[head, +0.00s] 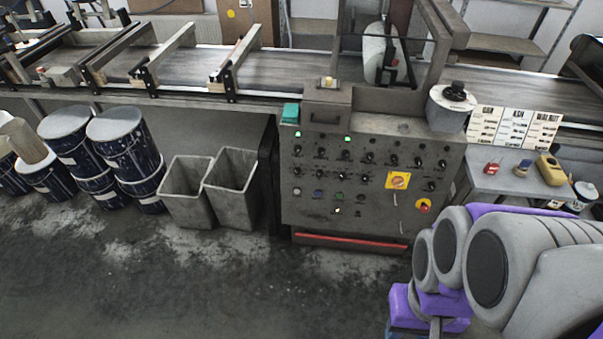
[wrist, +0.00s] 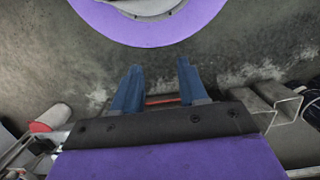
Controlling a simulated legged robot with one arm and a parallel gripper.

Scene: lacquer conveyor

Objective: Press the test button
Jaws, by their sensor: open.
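The grey control panel (head: 370,165) stands in the middle of the head view, with rows of black knobs and small buttons. Lit green lamps (head: 347,139) show near its top. A lower row holds small round buttons (head: 318,194); the labels are too small to read, so I cannot tell which is the test button. My gripper (wrist: 159,72) shows in the wrist view with two blue fingers apart and nothing between the tips.
A conveyor (head: 190,65) runs behind the panel. Two grey bins (head: 232,185) and several dark drums (head: 118,130) stand to the left. A side table (head: 500,182) with small items is at right. A red bar (head: 350,244) runs along the panel's foot. The front floor is clear.

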